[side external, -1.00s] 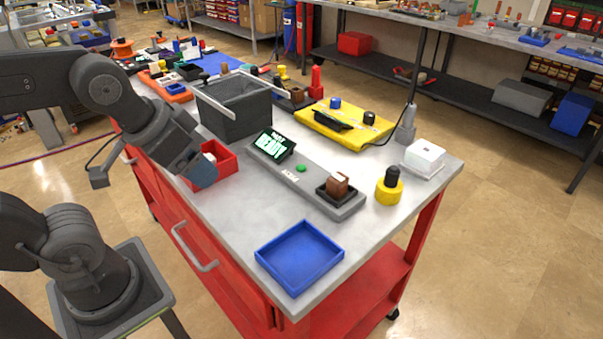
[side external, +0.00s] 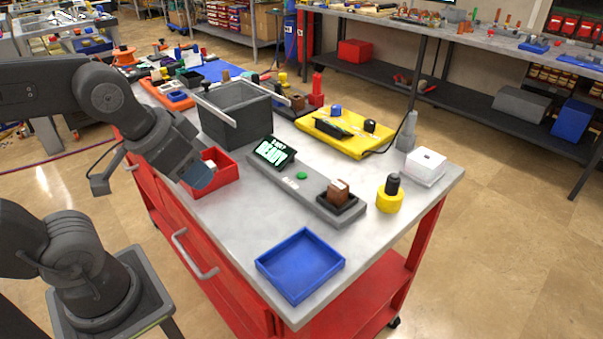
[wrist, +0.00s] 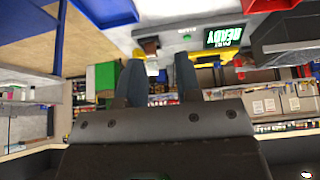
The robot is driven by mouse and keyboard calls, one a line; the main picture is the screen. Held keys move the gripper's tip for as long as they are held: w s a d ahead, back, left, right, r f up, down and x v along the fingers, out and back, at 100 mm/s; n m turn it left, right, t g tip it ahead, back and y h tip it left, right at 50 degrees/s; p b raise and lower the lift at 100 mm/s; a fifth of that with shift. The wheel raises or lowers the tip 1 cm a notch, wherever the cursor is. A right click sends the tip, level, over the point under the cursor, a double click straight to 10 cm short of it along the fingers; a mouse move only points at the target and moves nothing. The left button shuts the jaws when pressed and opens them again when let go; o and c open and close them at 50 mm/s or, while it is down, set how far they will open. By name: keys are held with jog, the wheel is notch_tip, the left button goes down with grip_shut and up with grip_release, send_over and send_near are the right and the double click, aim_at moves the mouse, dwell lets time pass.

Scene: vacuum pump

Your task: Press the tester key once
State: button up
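The tester is a long grey bar (side external: 270,172) on the bench, with a tilted black display (side external: 273,151) reading "READY" in green. Its round green key (side external: 301,175) sits on the bar between the display and a black socket (side external: 350,207) holding a brown block (side external: 338,191). The display also shows in the wrist view (wrist: 222,37). My gripper (side external: 203,181) is left of the tester, in front of the red bin, well apart from the key. In the wrist view, the two dark fingers of my gripper (wrist: 160,73) stand apart with nothing between them.
The red bin (side external: 226,178), with something pale inside, is beside my gripper. A grey box (side external: 220,130) stands behind it. A blue tray (side external: 300,265) lies at the front. A yellow plate (side external: 350,146), yellow-black part (side external: 390,195) and white block (side external: 427,166) stand right.

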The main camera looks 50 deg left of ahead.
grip_shut()
dwell(1.1)
